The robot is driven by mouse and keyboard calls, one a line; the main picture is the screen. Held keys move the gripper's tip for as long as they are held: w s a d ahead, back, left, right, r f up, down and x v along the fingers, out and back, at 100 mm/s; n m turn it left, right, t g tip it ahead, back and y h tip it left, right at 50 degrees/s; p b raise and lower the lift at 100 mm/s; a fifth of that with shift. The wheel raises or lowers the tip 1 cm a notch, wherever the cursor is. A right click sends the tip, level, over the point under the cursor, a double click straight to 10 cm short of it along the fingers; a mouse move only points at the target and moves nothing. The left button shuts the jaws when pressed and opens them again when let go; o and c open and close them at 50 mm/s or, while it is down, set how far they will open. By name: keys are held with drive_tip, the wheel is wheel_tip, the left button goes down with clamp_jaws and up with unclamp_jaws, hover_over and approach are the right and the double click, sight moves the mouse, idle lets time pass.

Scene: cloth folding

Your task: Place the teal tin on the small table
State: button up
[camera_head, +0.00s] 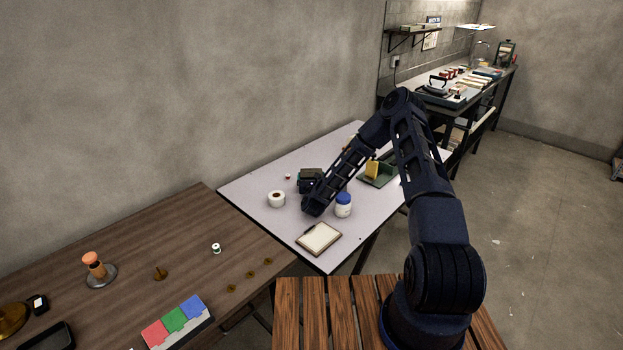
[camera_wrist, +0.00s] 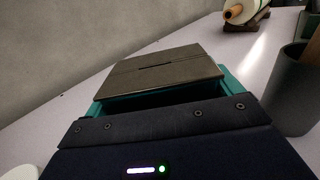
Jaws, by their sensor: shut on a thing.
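The teal tin (camera_wrist: 238,90) is straight ahead in the wrist view, with teal sides and a grey-brown slotted top. In the head view the dark boxy shape (camera_head: 311,175) at my arm's end appears to be the tin, its teal hard to make out. My gripper (camera_head: 311,194) is low over the pale table, shut on the tin; its dark front edge (camera_wrist: 160,122) hides the tin's near side. I cannot tell whether the tin touches the tabletop. A slatted wooden surface (camera_head: 314,310) lies in front, beside my arm's base; I cannot tell if it is the small table.
A dark cup (camera_wrist: 290,95) stands close right of the tin. The slats look bare.

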drive_tip(key=shift+f, duration=0.15)
drive_tip(key=o, duration=0.9)
